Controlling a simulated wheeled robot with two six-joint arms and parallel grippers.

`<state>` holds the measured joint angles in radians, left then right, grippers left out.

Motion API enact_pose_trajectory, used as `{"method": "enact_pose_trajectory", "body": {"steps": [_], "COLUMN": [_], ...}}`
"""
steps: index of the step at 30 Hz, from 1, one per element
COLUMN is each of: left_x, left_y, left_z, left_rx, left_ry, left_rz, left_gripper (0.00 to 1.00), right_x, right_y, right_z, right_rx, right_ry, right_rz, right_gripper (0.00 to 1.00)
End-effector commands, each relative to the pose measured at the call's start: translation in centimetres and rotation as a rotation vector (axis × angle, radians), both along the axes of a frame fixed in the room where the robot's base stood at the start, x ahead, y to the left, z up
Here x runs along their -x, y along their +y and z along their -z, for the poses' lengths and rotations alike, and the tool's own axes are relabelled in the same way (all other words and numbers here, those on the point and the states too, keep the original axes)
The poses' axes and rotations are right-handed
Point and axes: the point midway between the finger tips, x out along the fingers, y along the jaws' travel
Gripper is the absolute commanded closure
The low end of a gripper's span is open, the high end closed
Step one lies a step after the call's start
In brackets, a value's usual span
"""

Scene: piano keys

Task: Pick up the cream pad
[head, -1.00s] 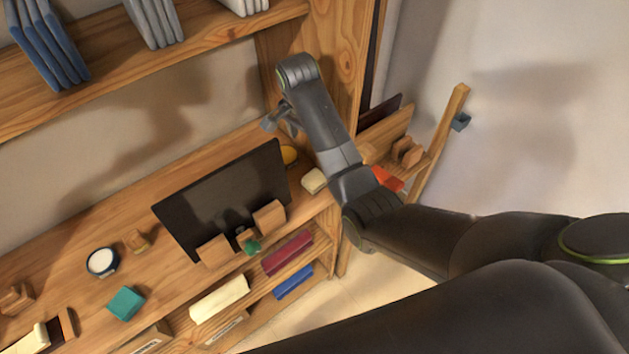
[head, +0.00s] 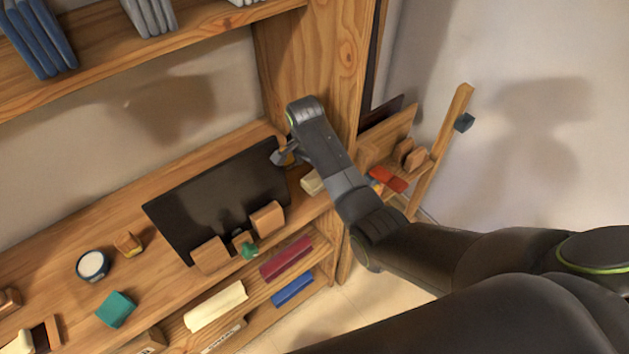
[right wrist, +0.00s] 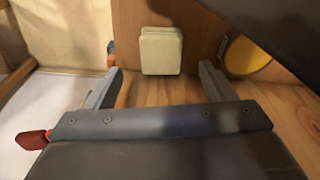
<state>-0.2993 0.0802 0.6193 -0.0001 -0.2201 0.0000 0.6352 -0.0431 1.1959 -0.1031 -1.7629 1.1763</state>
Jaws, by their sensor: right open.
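The cream pad (right wrist: 161,50) is a small pale block with rounded edges. In the right wrist view it stands out just beyond the fingertips, centred between them. In the head view the cream pad (head: 311,183) lies on the wooden desk right of the black screen, partly covered by my right arm. My right gripper (right wrist: 160,84) is open, a finger on each side, with nothing between them. In the head view the right gripper (head: 284,156) is above the desk near the screen's right edge. My left gripper is out of view.
The black screen (head: 215,200) leans close to the right gripper, with wooden blocks in front. A yellow round thing (right wrist: 246,56) sits right of the pad. A wooden upright (head: 330,75) rises behind. A white-topped cup (head: 93,264) and teal block (head: 116,309) are further left.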

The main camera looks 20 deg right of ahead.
Motion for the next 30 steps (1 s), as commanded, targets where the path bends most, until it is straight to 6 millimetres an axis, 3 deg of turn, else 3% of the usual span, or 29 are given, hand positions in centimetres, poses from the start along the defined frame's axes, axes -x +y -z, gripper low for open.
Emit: {"method": "enact_pose_trajectory", "body": {"steps": [12,22,30], "left_x": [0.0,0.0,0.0], "left_y": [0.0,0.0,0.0], "left_z": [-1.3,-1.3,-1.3], "left_rx": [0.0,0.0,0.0], "left_ry": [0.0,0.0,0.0], "left_rz": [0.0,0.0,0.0], "left_gripper": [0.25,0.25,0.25], "right_x": [-0.4,-0.4,-0.5], "right_y": [-0.6,-0.6,-0.6], "right_z": [4.3,4.9,4.8], "right_rx": [0.001,0.0,0.0], "right_ry": [0.003,0.0,0.0], "right_rz": [0.0,0.001,0.0], "right_gripper": [0.23,0.23,0.55]}}
